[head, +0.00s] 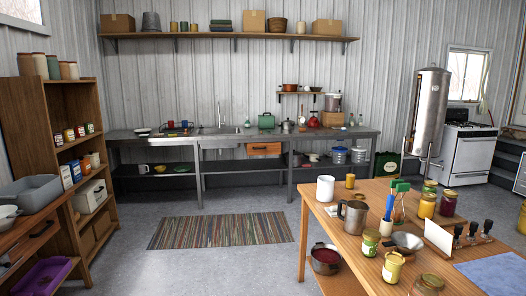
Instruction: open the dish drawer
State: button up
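A wooden drawer front (264,149) sits under the long grey metal counter (335,133) on the far wall, right of the sink, and looks shut. Its handle is too small to make out clearly. Another wooden drawer front with a dark handle (42,228) shows on the wooden cabinet at the left edge. No label tells which is the dish drawer. My gripper is not in view.
A striped rug (222,231) lies on open grey floor before the counter. A wooden table (325,212) crowded with jars and mugs fills the right foreground. A wooden bookshelf (62,100) stands left. A metal tank (431,105) and white stove (467,155) stand back right.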

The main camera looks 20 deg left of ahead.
aim_at(275, 147)
jog(key=i+j+u, duration=0.45)
jog(key=i+u, duration=0.65)
jog(key=i, duration=1.5)
jog(key=i+j, duration=0.1)
jog(key=i, duration=1.95)
jog(key=i+j+z, duration=0.15)
jog(key=i+z, duration=0.25)
jog(key=i, duration=0.25)
jog(key=i+j+z, duration=0.4)
jog(key=i, duration=0.25)
jog(key=i+j+z, duration=0.4)
jog(key=i+j, duration=0.1)
jog(key=i, duration=0.05)
